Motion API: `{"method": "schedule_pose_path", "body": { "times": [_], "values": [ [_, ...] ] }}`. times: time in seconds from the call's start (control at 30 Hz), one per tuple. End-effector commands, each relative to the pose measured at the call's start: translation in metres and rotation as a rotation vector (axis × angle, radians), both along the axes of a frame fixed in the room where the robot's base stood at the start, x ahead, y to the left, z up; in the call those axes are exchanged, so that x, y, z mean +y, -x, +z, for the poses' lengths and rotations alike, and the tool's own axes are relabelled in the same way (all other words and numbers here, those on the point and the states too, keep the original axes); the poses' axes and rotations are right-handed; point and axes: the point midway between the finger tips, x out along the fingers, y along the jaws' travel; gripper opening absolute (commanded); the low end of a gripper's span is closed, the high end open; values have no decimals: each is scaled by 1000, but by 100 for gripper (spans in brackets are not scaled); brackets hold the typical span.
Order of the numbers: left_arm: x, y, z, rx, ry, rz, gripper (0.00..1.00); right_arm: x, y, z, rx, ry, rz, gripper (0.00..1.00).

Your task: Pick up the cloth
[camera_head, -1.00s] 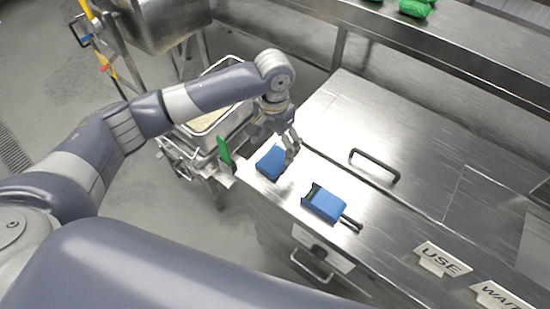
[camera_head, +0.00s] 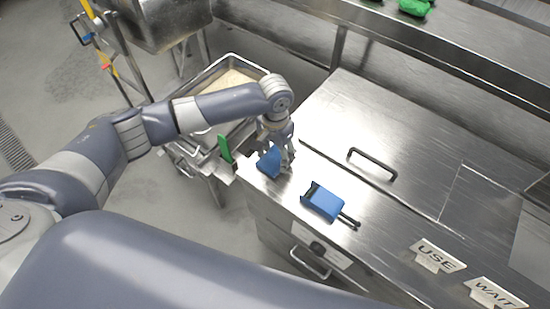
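The blue cloth (camera_head: 268,163) is on the steel counter near its left end. It looks bunched up and partly raised beside the fingers, no longer flat. My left gripper (camera_head: 284,164) points down at the cloth from above. Its fingers are at the cloth's right side and appear closed on it; the fingers hide part of the cloth. My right gripper is out of the picture.
A blue block-like item with a dark handle (camera_head: 323,201) lies right of the cloth. A green handle (camera_head: 225,149) stands at the counter's left edge. A rice pan (camera_head: 262,70) is behind my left arm. A black lid handle (camera_head: 372,163) and USE sign (camera_head: 438,256) are further right.

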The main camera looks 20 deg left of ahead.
Motion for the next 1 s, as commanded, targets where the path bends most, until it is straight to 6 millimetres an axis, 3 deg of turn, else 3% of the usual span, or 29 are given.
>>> {"method": "schedule_pose_path", "body": {
  "times": [0.33,0.7,1.0],
  "values": [
    [0,0,7,-1,0,0,38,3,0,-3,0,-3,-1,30],
    [0,-1,76,-3,2,-1,38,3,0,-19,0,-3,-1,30],
    [0,0,100,1,1,0,38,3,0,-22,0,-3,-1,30]
  ]
}}
